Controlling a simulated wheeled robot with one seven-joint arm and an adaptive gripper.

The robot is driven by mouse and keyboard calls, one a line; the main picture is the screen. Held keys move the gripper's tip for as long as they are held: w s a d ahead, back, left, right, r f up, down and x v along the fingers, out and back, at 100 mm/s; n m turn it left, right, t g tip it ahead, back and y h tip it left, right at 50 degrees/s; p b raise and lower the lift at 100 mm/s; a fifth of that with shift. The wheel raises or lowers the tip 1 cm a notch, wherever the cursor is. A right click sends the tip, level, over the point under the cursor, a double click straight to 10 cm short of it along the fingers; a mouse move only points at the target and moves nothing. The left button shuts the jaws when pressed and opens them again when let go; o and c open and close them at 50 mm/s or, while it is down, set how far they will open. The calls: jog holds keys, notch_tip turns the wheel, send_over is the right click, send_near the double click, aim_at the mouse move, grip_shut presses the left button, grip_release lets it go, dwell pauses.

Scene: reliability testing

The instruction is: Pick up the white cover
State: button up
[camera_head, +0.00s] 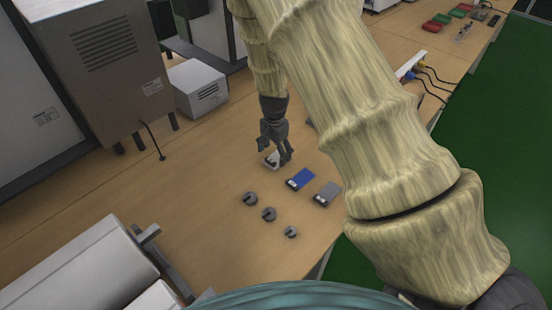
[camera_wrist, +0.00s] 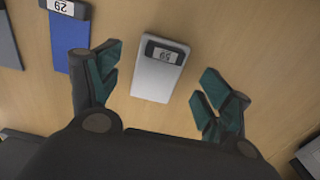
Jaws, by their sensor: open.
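The white cover (camera_wrist: 156,82) is a flat light block with a small numbered display at one end. It lies on the wooden table between the spread fingers of my gripper (camera_wrist: 160,64) in the wrist view, with a gap on each side. In the head view, my gripper (camera_head: 275,145) points down over the white cover (camera_head: 271,159) and hides part of it. My gripper is open and holds nothing.
A blue block (camera_head: 300,179) and a grey block (camera_head: 328,192) lie in a row beside the white one. Three small round grey parts (camera_head: 268,214) lie nearer. A white box (camera_head: 198,87) and a large grey machine (camera_head: 95,65) stand left.

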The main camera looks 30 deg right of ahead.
aim_at(277, 158)
jog(key=shift+f, duration=1.3)
jog(key=shift+c, duration=0.2)
jog(key=c, duration=1)
jog(key=shift+c, duration=0.2)
